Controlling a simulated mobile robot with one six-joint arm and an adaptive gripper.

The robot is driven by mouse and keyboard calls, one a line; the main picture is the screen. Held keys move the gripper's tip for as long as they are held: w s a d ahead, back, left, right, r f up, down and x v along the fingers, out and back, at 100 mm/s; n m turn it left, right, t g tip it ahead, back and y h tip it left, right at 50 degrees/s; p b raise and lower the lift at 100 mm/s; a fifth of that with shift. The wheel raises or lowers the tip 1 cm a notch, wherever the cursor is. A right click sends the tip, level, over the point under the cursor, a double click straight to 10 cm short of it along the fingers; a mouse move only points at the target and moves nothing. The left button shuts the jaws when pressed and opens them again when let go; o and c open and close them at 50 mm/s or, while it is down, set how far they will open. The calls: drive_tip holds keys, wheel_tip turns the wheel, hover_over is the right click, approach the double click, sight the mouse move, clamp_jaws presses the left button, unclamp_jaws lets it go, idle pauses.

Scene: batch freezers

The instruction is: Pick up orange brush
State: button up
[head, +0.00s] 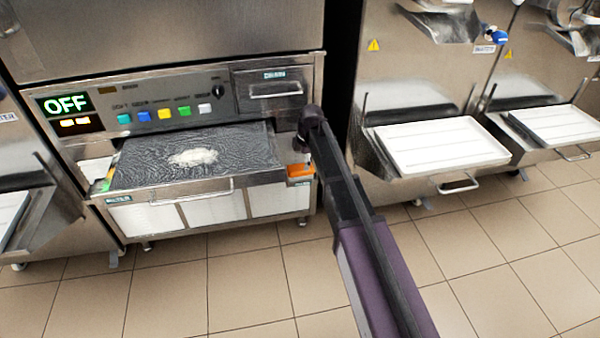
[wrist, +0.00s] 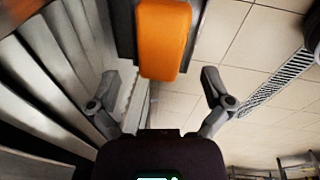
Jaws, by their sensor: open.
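The orange brush (head: 300,172) shows in the head view at the right front corner of the middle machine, just beside the end of my arm. In the wrist view an orange block of the brush (wrist: 164,40) fills the top middle, with a dark part along its left side. My gripper (wrist: 160,80) is open and empty. Its two fingers stand apart left and right, with the brush's near edge between and beyond them. I cannot tell the exact gap. In the head view my arm hides the fingers and part of the brush.
The middle machine has a dark wet tray (head: 150,165) with white foam, a handle in front and an OFF display (head: 64,103). A small green and orange item (head: 105,180) sits at its left. White trays (head: 440,145) stand right. The tiled floor (head: 240,280) is clear.

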sight(301, 167)
drive_tip(key=shift+w+a+f+b, duration=0.1)
drive_tip(key=shift+a+f+b, duration=0.1)
drive_tip(key=shift+f+b, duration=1.05)
drive_tip(key=shift+w+a+f+b, duration=0.1)
drive_tip(key=shift+a+f+b, duration=0.05)
drive_tip(key=shift+f+b, duration=1)
drive_tip(key=shift+f, duration=0.3)
drive_tip(key=c, duration=1.1)
